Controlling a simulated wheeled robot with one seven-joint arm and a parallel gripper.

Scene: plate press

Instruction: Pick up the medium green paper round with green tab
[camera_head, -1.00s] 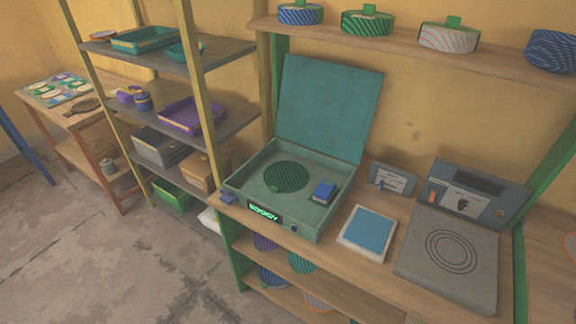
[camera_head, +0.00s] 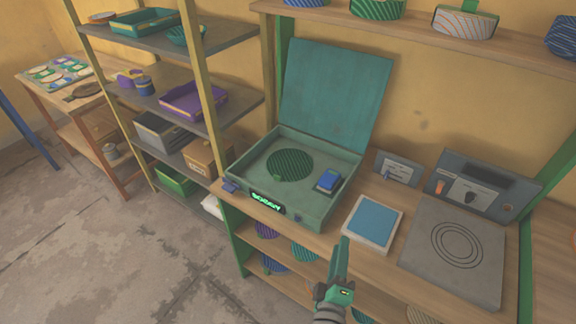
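Another green-striped round (camera_head: 377,9) is on the upper shelf, cut by the top edge of the picture. A green round (camera_head: 304,251) shows partly on the shelf below the counter, and part of another green one (camera_head: 361,316) shows lower down. I cannot tell which is the medium one with the green tab. My gripper (camera_head: 343,243) points up in front of the counter, near the blue pad; its finger gap is not visible.
A blue-topped pad (camera_head: 373,222) and a grey plate with rings (camera_head: 430,268) fill the counter right of the press. The raised teal lid (camera_head: 335,95) stands behind the press. A shelf rack with trays (camera_head: 194,99) is at left, with open floor before it.

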